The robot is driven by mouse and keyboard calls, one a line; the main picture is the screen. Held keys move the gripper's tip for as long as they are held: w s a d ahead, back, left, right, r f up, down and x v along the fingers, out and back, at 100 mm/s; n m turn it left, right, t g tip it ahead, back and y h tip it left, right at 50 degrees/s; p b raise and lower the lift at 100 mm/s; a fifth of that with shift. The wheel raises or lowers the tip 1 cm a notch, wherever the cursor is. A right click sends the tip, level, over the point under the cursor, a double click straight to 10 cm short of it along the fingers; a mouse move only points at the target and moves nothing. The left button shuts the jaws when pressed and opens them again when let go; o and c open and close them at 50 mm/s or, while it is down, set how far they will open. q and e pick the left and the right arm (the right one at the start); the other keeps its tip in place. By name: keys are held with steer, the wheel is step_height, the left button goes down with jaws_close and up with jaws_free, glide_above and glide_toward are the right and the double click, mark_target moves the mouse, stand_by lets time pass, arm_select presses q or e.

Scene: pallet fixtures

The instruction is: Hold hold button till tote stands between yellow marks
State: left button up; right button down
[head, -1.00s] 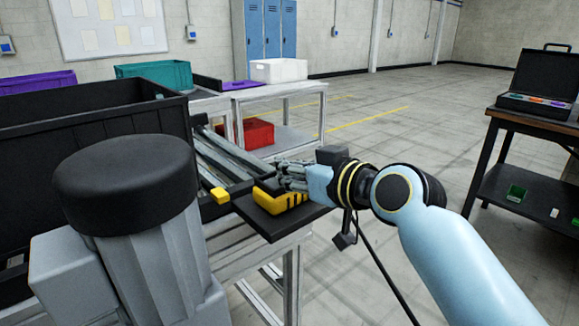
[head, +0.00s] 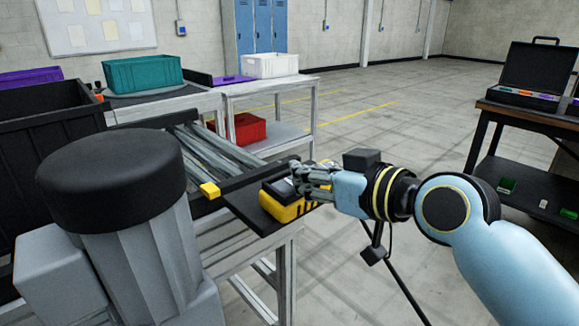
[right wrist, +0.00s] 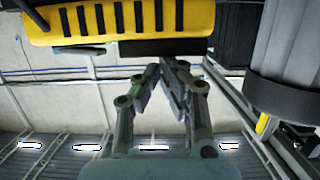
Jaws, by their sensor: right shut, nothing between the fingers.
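A large black tote (head: 50,125) stands at the far left on the roller conveyor (head: 218,150), partly behind a grey motor-like unit. One yellow mark (head: 210,190) sits on the conveyor's near rail, right of the tote. The tote is clear of this mark. A yellow button box with black stripes (head: 284,207) lies on a dark plate by the conveyor's end; it also shows at the top of the right wrist view (right wrist: 120,22). My right gripper (head: 298,182) is shut and empty, its fingertips over the box. The fingers hide the button, so contact cannot be told. My left gripper is out of view.
The grey unit with a black cap (head: 112,180) blocks the near left. A teal crate (head: 143,74), white bin (head: 271,65) and red bin (head: 240,128) are on tables behind. A dark bench with an open case (head: 530,80) stands right. Floor between is clear.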

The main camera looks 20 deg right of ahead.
steer(key=shift+s+d+r, duration=0.2)
steer(key=shift+s+r, duration=0.4)
steer(key=shift+s, duration=0.15)
